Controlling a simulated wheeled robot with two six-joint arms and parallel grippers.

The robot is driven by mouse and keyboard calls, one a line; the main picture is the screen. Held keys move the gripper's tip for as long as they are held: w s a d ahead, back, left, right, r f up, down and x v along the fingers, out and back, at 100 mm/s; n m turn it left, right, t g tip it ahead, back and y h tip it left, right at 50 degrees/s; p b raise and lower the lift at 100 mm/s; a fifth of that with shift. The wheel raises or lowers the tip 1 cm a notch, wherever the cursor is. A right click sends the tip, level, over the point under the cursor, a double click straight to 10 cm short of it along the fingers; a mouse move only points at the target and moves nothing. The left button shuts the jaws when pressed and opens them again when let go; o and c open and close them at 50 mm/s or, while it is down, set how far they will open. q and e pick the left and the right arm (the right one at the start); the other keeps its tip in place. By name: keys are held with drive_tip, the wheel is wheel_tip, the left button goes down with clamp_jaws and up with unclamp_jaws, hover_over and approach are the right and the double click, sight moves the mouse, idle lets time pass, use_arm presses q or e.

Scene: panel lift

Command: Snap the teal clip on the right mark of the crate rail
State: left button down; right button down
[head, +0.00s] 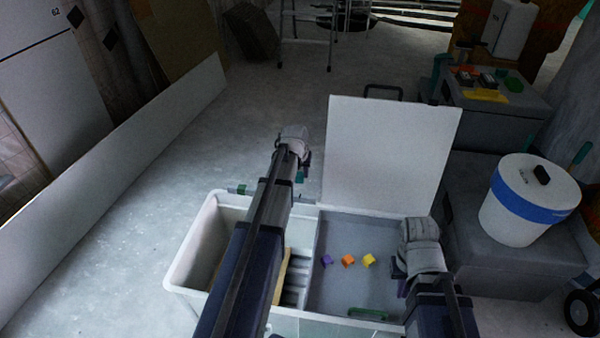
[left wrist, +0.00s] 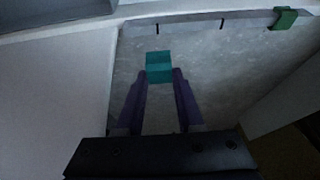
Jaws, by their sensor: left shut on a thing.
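My left gripper (head: 303,172) is above the far side of the white crate (head: 180,262). It is shut on the teal clip (left wrist: 159,67), which sits between the purple fingertips in the left wrist view. The crate rail (left wrist: 190,22) runs along the top of that view with two dark marks on it. The held clip appears below the rail, near the left of these marks; the picture shows a gap between them. My right gripper (head: 400,284) is low at the right side of the grey tray; whether it is open is hard to see.
A green clip (left wrist: 284,18) sits on the rail; it also shows in the head view (head: 240,190). A pale panel (head: 390,150) stands upright behind the tray (head: 335,225). Purple, orange and yellow cubes (head: 348,261) and a green handle (head: 368,313) are at the tray. A white bucket (head: 525,200) stands right.

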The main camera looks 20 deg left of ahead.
sight(300, 181)
drive_tip(key=shift+f, duration=0.1)
